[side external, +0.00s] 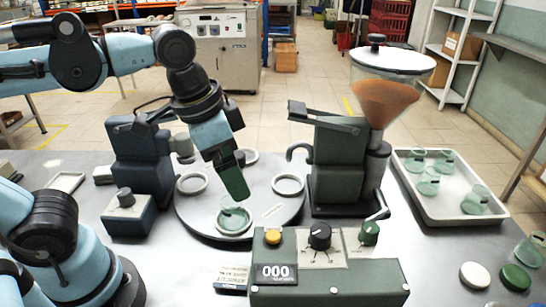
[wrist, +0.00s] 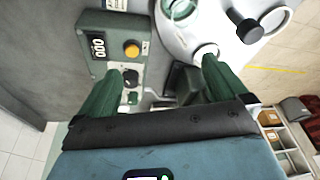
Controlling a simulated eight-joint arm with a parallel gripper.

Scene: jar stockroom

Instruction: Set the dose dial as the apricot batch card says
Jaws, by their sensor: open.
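The green control box (side external: 330,283) stands at the front. On its top are a yellow button (side external: 272,237), a large black dial (side external: 320,236) and a smaller green knob (side external: 369,233); the dial's markings are too small to read. Its display (side external: 275,273) reads 000. In the wrist view, the black dial (wrist: 130,77) shows beside one finger of my gripper (wrist: 162,68).
A turntable (side external: 187,210) carries white rings and a glass jar (side external: 234,219). A hopper machine (side external: 340,165) stands behind right, and a tray (side external: 420,210) of jars at right. A small box with a black knob (side external: 125,197) stands at left. Two lids (side external: 475,275) (side external: 515,277) lie front right.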

